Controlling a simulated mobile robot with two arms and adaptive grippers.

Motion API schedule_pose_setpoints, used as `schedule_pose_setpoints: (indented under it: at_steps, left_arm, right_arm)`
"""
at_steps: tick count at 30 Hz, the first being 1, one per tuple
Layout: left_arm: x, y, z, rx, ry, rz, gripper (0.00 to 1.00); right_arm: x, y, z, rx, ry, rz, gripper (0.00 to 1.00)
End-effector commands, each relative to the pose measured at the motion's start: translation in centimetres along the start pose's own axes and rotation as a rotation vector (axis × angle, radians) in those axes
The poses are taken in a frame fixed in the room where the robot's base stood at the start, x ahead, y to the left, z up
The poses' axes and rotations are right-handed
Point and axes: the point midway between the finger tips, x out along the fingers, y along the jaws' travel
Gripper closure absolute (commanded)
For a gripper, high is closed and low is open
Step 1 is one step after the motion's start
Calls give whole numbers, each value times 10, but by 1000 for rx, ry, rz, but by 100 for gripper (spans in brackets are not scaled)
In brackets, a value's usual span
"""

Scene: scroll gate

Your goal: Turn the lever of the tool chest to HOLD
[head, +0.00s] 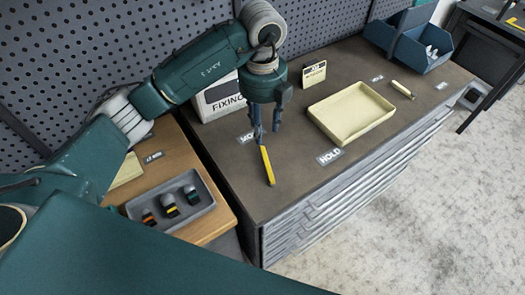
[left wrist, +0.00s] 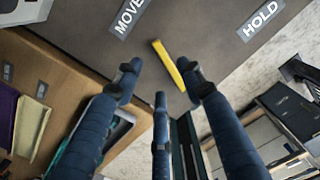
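The yellow lever (head: 267,165) lies on the dark top of the tool chest (head: 295,185), near its left end. My left gripper (head: 265,130) points down just above the far end of the lever. In the left wrist view its fingers (left wrist: 160,85) are spread, with the yellow lever (left wrist: 168,65) showing between the tips. I cannot tell whether they touch it. My right gripper is out of view.
A cream tray (head: 335,135), a small sign (head: 314,74) and a blue bin (head: 440,58) stand on the chest. A white FIXING box (head: 222,105) is behind my gripper. At left, a wooden surface (head: 215,220) holds a grey tray (head: 187,220). A pegboard (head: 80,40) stands behind.

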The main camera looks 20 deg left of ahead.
Motion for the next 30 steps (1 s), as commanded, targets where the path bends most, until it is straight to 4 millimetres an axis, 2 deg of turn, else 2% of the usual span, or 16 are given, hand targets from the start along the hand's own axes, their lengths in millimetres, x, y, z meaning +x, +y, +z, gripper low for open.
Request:
schedule_pose_setpoints:
  at_steps: [1,5,12,16,21,29,30]
  left_arm:
    - [4,1,-1,0,4,4,60]
    - [25,2,-2,-1,6,6,60]
    - [70,2,-2,0,5,5,60]
    - [88,1,-1,0,4,3,60]
    - [99,1,0,1,1,1,60]
    - [101,1,0,1,0,1,60]
    - [101,1,0,1,0,1,66]
  right_arm:
    - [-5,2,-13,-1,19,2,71]
    - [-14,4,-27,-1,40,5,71]
    - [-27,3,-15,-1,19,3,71]
    - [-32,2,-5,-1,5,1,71]
    - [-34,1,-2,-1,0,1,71]
    - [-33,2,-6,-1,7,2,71]
    - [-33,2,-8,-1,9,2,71]
